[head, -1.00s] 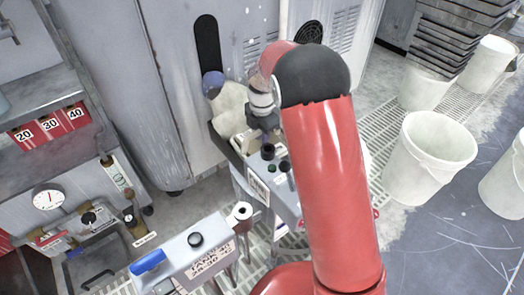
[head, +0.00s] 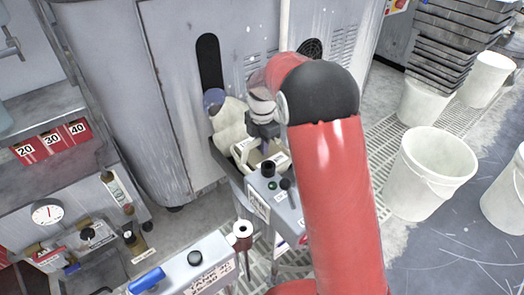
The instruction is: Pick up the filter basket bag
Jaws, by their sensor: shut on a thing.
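My gripper (head: 263,138) is low over a dark-walled bin (head: 223,160) beside the grey cabinet. It is shut on a pale item in the bin, which I take to be the filter basket bag (head: 243,151); the fingertips and the exact grip are too small and partly hidden to make out. A soft, rounded cream bag (head: 230,120) stands behind and left of the gripper, with a blue round top (head: 213,98) above it. My red arm covers what lies right of the bin.
A grey control box (head: 270,195) with dark knobs stands just in front of the bin. Another grey unit (head: 195,262) with a blue handle is at the lower front. White buckets (head: 428,170) and stacked dark trays (head: 458,45) stand at the right. The grey cabinet (head: 165,90) blocks the back.

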